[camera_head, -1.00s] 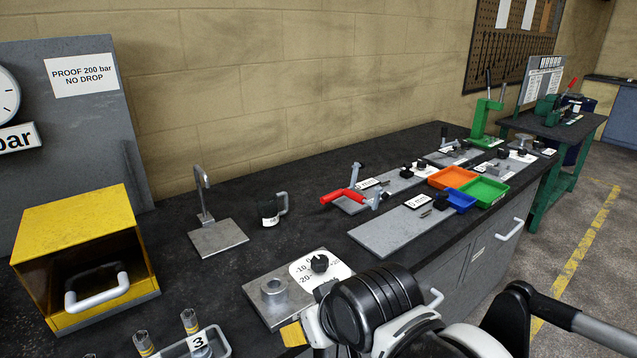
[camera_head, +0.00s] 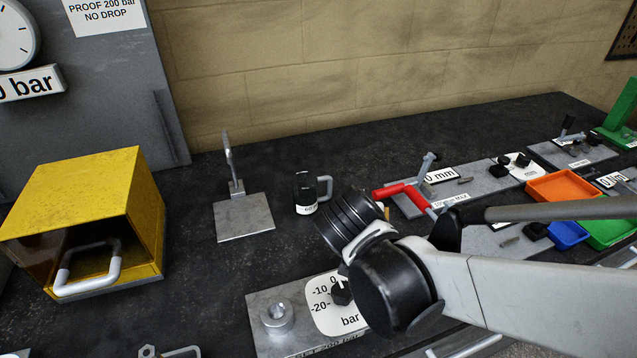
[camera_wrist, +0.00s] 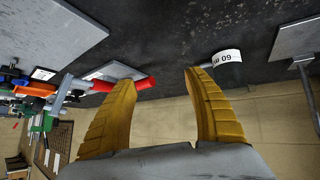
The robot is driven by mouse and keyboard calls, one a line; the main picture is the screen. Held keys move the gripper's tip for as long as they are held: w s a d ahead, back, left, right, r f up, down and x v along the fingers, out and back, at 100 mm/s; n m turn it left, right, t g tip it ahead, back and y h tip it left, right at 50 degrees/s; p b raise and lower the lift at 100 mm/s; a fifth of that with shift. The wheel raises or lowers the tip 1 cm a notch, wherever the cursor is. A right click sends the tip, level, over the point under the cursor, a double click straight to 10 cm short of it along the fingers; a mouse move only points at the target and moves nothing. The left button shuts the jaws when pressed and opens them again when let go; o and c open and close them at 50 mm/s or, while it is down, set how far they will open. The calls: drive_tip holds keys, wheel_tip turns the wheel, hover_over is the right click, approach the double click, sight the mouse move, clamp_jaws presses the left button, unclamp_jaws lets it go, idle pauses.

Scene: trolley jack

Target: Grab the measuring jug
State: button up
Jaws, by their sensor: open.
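The measuring jug (camera_head: 306,194) is a small dark cup with a white label and a grey handle on its right. It stands upright on the black bench, right of a metal plate with a post. In the wrist view the jug (camera_wrist: 230,72) shows just right of the right finger, its label partly reading "09". My gripper (camera_wrist: 160,78) is open, with two yellow ribbed fingers and nothing between them. The jug is outside the gap between the fingers. In the head view my wrist is just right of and in front of the jug, and the fingers are mostly hidden.
A red-handled clamp (camera_head: 404,192) stands right of the jug; its red handle (camera_wrist: 138,84) shows by the left finger. The post plate (camera_head: 244,217) is left of the jug. A yellow box (camera_head: 90,205) stands further left. A gauge plate (camera_head: 268,338) lies in front.

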drive_tip(key=w+a+t+p, duration=0.1)
drive_tip(key=w+a+t, duration=0.1)
drive_tip(key=w+a, duration=0.35)
drive_tip(key=m+t, duration=0.1)
drive_tip(key=t, duration=0.1)
approach(301, 197)
drive_tip(key=p+x, duration=0.1)
drive_tip(key=x, duration=0.2)
drive_tip(key=shift+w+f, duration=0.15)
drive_tip(key=shift+w, duration=0.15)
drive_tip(key=b+x, duration=0.1)
drive_tip(key=x, duration=0.4)
drive_tip(key=shift+s+b, duration=0.1)
drive_tip(key=shift+b, duration=0.25)
drive_tip(key=b+x, duration=0.1)
drive_tip(key=x, duration=0.2)
drive_tip(key=b+x, duration=0.1)
drive_tip(key=x, duration=0.2)
drive_tip(key=shift+d+b, duration=0.25)
drive_tip(key=shift+b, duration=0.1)
drive_tip(key=shift+s, duration=0.1)
drive_tip(key=shift+c, duration=0.3)
drive_tip(key=c, duration=0.9)
